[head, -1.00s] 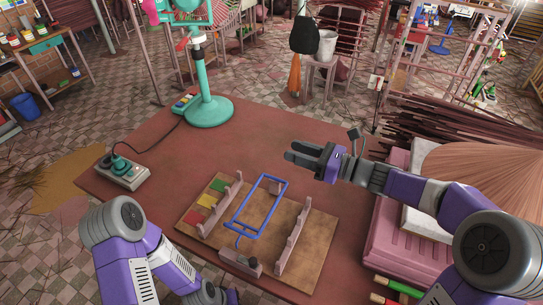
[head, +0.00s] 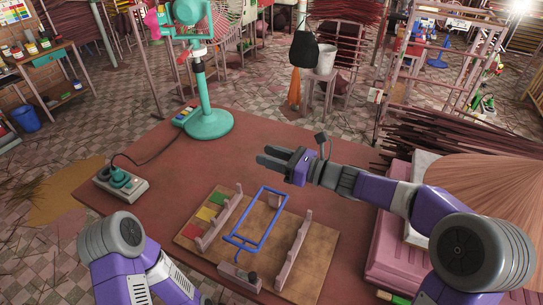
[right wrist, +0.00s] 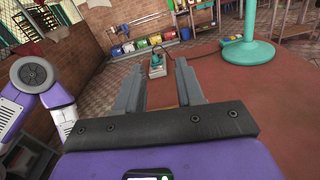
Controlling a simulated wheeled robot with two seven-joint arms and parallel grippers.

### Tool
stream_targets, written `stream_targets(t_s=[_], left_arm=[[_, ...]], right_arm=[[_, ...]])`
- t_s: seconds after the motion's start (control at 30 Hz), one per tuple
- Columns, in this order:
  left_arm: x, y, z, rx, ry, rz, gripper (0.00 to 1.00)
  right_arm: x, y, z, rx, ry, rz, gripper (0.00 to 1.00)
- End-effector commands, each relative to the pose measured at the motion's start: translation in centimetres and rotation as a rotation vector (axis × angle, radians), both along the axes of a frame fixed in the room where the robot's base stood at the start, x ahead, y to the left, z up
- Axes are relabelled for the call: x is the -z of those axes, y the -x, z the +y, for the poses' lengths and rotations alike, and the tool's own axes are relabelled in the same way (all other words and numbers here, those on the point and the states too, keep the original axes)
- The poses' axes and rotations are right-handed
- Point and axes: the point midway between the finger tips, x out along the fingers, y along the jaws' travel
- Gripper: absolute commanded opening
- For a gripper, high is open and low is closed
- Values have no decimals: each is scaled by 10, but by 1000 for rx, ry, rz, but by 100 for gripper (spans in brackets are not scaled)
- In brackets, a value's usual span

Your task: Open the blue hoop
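The blue hoop (head: 273,222) is a rectangular wire frame on the wooden board (head: 308,268), between two notched wooden rails. Its near end meets a small grey block with a dark knob (head: 240,277). The hoop looks lowered over the board, but its exact tilt is hard to tell. My right gripper (head: 261,157) is above the table beyond the hoop's far end, pointing left and apart from it. In the right wrist view its two fingers (right wrist: 161,70) are spread with nothing between them. My left arm is at the lower left; its gripper is out of view.
Left of the hoop are green, yellow and red patches (head: 204,213) on the board. A control box (head: 121,184) with a cable and a teal stand (head: 208,124) are on the table (head: 150,215). Pink stacked blocks (head: 391,250) stand at the right.

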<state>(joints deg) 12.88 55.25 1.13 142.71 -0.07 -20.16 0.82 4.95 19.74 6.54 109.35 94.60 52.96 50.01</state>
Motion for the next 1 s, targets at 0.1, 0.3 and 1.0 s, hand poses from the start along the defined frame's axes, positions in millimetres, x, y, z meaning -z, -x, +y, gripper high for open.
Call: stream_targets(t_s=[0.1, 0.3, 1.0], left_arm=[[0, 0, 0, 0, 0, 0, 0], [0, 0, 0, 0, 0, 0, 0], [0, 0, 0, 0, 0, 0, 0]], right_arm=[[0, 0, 0, 0, 0, 0, 20], [0, 0, -1, 1, 0, 0, 0], [0, 0, -1, 0, 0, 0, 0]])
